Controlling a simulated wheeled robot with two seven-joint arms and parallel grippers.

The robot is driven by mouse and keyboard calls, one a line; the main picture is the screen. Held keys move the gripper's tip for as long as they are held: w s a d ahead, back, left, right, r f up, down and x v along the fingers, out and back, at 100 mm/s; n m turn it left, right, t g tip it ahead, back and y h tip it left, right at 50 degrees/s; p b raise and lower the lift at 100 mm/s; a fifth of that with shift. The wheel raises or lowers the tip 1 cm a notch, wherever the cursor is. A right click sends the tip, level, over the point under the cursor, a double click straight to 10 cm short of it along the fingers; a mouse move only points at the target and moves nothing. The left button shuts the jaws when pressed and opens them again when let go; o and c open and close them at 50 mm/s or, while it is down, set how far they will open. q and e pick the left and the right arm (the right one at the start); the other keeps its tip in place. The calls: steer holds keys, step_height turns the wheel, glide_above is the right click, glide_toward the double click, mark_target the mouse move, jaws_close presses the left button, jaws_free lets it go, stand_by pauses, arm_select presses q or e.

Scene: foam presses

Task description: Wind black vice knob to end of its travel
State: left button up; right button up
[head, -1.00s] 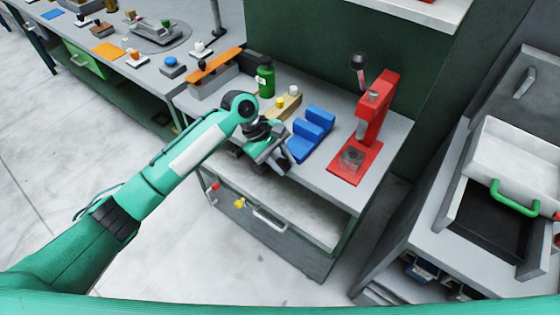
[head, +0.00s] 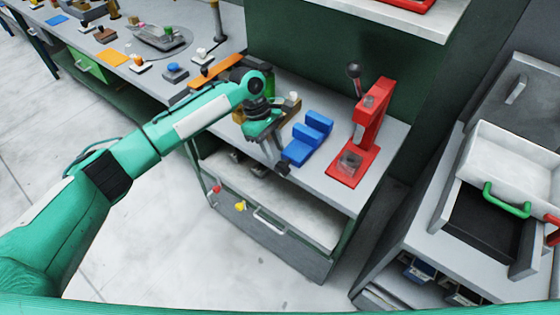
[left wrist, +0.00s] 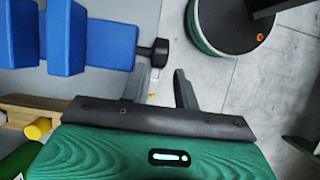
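The blue vice (head: 306,140) stands on the grey bench, left of the red press. Its black knob (head: 283,169) is at the vice's front end, beside my left fingertips. In the left wrist view the blue vice (left wrist: 95,42) fills the upper left, and the black knob (left wrist: 158,50) sticks out from its right end. My left gripper (head: 273,161) reaches in over the bench front. Its two fingers (left wrist: 162,72) are apart with nothing between them. The knob lies just past the tip of the left-hand finger; I cannot tell whether they touch. My right gripper is not in view.
A red press (head: 364,135) with a black-knobbed lever stands right of the vice. A wooden block with pegs (left wrist: 38,108) lies close beside the vice. The bench drawer (head: 265,222) is below. An open white drawer (head: 510,165) is at the right.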

mark_target(280, 163)
arm_select(q)
steer(key=x, duration=0.6)
steer(key=shift+f+p, duration=0.15)
steer(key=shift+p, duration=0.2)
steer(key=shift+c, duration=0.2)
jaws_close()
